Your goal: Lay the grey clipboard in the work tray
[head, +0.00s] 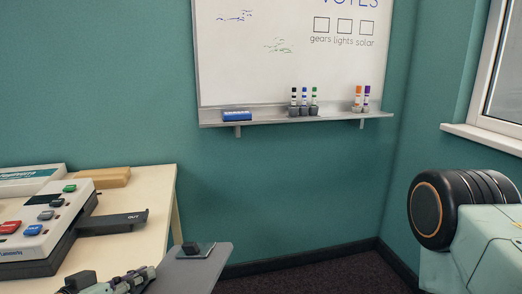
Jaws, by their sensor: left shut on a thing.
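The grey clipboard (203,271) is at the bottom of the head view, in front of the table's right edge. A dark clip with a flat plate (197,250) sits near its far edge, and its near part is cut off by the frame. My left gripper (143,277) comes in at the bottom left and is shut on the clipboard's left side. I cannot make out the work tray in this view. My right gripper is not in view.
A cream table (150,188) stands at left with a machine (45,222) with coloured buttons, a black OUT shelf (113,222), a wooden block (103,177) and a white box (30,178). A whiteboard (270,65) with a marker ledge hangs behind. Dark floor (320,276) is clear at centre.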

